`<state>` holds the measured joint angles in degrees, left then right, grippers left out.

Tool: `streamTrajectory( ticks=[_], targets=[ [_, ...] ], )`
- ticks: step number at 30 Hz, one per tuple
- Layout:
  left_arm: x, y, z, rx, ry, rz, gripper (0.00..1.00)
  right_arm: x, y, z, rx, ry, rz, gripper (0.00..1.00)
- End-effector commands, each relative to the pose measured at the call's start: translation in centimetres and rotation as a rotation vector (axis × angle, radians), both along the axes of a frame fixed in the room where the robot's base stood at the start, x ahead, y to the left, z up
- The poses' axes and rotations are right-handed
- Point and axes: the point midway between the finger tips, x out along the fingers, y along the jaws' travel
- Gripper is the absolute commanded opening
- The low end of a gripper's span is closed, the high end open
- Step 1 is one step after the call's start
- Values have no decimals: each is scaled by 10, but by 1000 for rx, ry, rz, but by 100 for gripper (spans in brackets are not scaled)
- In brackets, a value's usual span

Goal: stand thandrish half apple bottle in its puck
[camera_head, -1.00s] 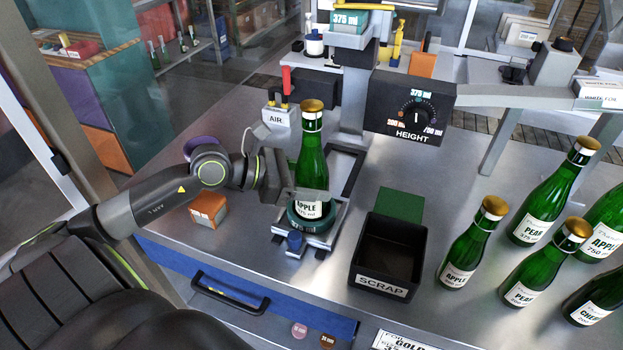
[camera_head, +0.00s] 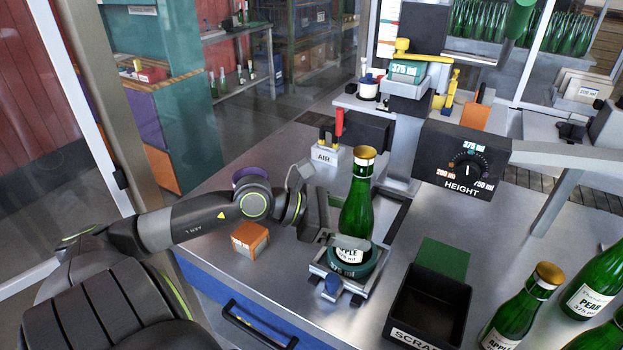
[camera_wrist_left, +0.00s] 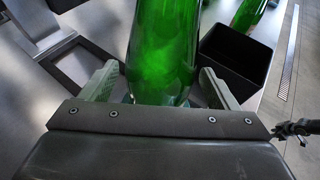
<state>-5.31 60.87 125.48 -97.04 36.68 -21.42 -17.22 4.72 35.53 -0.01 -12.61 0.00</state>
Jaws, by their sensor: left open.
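The green apple bottle (camera_head: 356,208) with a gold cap stands upright, its base inside the dark teal ring of the puck (camera_head: 350,268). Its label reads APPLE; the smaller print is partly hidden. My left gripper (camera_head: 347,241) is low at the bottle, just above the puck, with its fingers on either side of the glass. In the left wrist view the bottle (camera_wrist_left: 163,50) stands between the two open, pale fingers (camera_wrist_left: 160,88), with a gap visible beside the glass. The bottle's base is hidden there.
The black SCRAP bin (camera_head: 428,308) stands right of the puck, with more green bottles (camera_head: 522,305) beyond it. An orange box (camera_head: 250,240) lies left of the puck. The HEIGHT dial box (camera_head: 462,165) and the AIR block (camera_head: 327,156) are behind.

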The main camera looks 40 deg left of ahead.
Motion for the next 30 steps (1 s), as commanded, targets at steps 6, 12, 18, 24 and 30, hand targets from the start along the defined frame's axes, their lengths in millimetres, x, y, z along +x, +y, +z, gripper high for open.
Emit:
streamTrajectory(
  ticks=[6,12,18,24,30],
  targets=[
    [-13,12,6,5,6,-1,82,0,0,0,0,0,0,36],
    [-24,22,13,5,6,-1,82,0,0,3,0,0,0,36],
    [-33,29,21,-2,6,-4,82,0,1,17,1,0,-1,36],
    [-41,37,26,-1,7,0,82,0,3,30,3,0,-1,36],
    [-49,46,34,-3,8,4,82,0,4,56,4,0,-2,36]
  ],
)
